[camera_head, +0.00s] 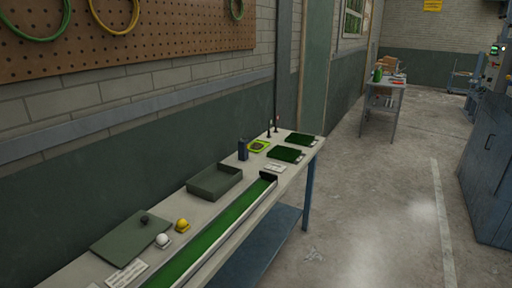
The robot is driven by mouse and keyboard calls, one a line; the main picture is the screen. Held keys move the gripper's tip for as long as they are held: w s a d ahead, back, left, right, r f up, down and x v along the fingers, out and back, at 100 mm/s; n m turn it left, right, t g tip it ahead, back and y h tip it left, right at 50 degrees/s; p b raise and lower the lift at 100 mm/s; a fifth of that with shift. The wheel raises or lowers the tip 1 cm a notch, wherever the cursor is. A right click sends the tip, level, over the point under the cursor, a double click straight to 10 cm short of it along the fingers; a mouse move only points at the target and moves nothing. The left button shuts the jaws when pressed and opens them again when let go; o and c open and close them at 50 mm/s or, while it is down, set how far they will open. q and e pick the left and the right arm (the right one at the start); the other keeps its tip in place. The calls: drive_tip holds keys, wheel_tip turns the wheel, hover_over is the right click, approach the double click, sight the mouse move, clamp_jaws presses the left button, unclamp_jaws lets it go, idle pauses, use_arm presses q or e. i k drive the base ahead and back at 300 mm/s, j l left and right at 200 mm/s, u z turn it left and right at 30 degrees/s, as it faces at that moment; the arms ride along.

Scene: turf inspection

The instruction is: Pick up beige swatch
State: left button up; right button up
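I cannot make out a beige swatch for certain. Two dark green turf swatches, a nearer one (286,154) and a farther one (301,139), lie at the far end of the workbench (228,205). A small pale flat piece (275,167) lies just in front of them; it is too small to tell what it is. Neither of my grippers is in view.
The bench runs along the left wall. It holds a long green turf strip (222,232), an open grey-green tray (214,183), a flat dark panel (130,238), a yellow ball (182,225) and a white ball (163,241). Open floor (375,225) lies to the right.

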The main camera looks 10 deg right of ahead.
sight(255, 146)
drive_tip(key=i+l+z, duration=0.85)
drive_tip(key=i+z, duration=0.15)
drive_tip(key=i, duration=0.25)
drive_tip(key=i+z, duration=0.3)
drive_tip(key=i, duration=0.7)
drive_tip(key=i+l+u, duration=0.1)
drive_tip(key=i, duration=0.5)
drive_tip(key=i+l, duration=0.15)
drive_tip(key=i, duration=0.4)
